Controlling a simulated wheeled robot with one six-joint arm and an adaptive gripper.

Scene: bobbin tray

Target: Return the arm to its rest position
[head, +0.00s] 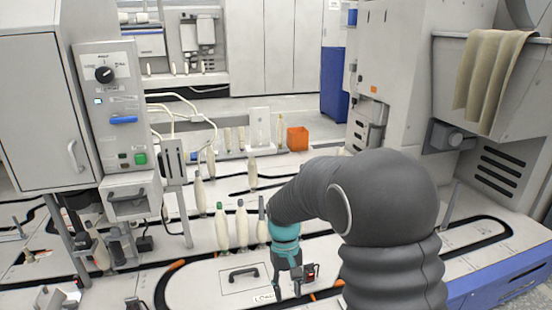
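My arm reaches from the right foreground to the middle of the machine deck in the head view. My gripper (287,290), below a teal wrist, points down over the pale deck plate. Its two fingers stand apart, and I see nothing between them. Just left of the wrist stand several cream bobbins in a row: one with a green tip (221,228), one with a dark tip (241,226) and one with a grey tip (262,224). My gripper is in front of them and apart from them. The arm hides part of the deck behind it.
A grey cabinet with a control panel (113,100) stands at the left. An orange box (297,139) sits at the back of the deck. A machine housing with a draped beige cloth (493,80) is at the right. A black handle (243,273) lies left of the gripper.

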